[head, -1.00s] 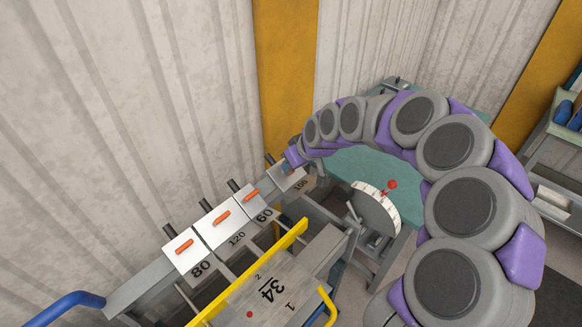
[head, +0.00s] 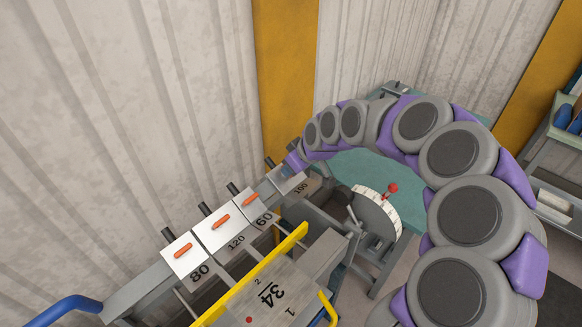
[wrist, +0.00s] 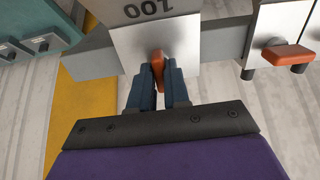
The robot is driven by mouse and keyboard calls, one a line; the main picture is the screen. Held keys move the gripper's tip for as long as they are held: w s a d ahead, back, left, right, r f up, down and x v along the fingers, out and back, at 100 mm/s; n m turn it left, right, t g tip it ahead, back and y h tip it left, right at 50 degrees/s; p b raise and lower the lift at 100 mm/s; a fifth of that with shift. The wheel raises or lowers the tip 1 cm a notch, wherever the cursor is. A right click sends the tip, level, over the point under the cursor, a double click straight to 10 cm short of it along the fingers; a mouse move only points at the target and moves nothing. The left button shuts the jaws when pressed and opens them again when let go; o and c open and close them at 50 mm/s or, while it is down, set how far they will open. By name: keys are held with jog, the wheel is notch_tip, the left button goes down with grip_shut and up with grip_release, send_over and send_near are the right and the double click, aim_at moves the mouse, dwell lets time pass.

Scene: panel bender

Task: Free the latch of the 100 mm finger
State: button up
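The 100 mm finger (head: 288,184) is the farthest in the row in the head view, beside my gripper (head: 292,158). In the wrist view its pale plate (wrist: 125,45) bears an upside-down "100". Its orange latch (wrist: 158,62) stands upright in the picture, while the latch (wrist: 288,54) on the neighbouring finger lies nearly crosswise. My gripper (wrist: 162,76) has its two dark blue fingers on either side of the 100 latch, seemingly pressed against it. The latch's far end shows past the fingertips. In the head view my gripper hides this latch.
Fingers 60 (head: 246,203), 120 (head: 220,226) and 80 (head: 185,255) stand nearer in the row, each with an orange latch. A yellow bar (head: 262,268), a plate marked 34 (head: 272,306) and a round dial (head: 376,212) lie beside it. A corrugated wall (head: 130,110) rises behind.

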jog(key=o, duration=0.4)
jog(key=shift+r, duration=0.1)
jog(key=v, duration=1.7)
jog(key=shift+r, duration=0.1)
jog(key=s+d+f+m+g+h+b, duration=0.1)
jog(key=s+f+m+g+b, duration=0.1)
jog(key=s+f, duration=0.4)
jog(key=s+d+f+m+g+h+b, duration=0.2)
jog(key=s+f, duration=0.4)
jog(key=s, duration=1.1)
jog(key=s+d+f+m+g+h+b, duration=0.1)
jog(key=s+d+f+m+g+b, duration=0.1)
jog(key=s+f+m+b, duration=0.2)
jog(key=shift+s+d+f+m+h, duration=0.15)
jog(key=shift+s+f, duration=0.35)
jog(key=shift+s, duration=0.9)
jog(key=shift+s+a+f+m+h, duration=0.1)
jog(key=shift+s+f+m, duration=0.3)
jog(key=shift+s, duration=1)
jog(key=shift+s+d+f+m+h, duration=0.1)
jog(key=shift+s+f, duration=0.5)
jog(key=shift+s, duration=0.75)
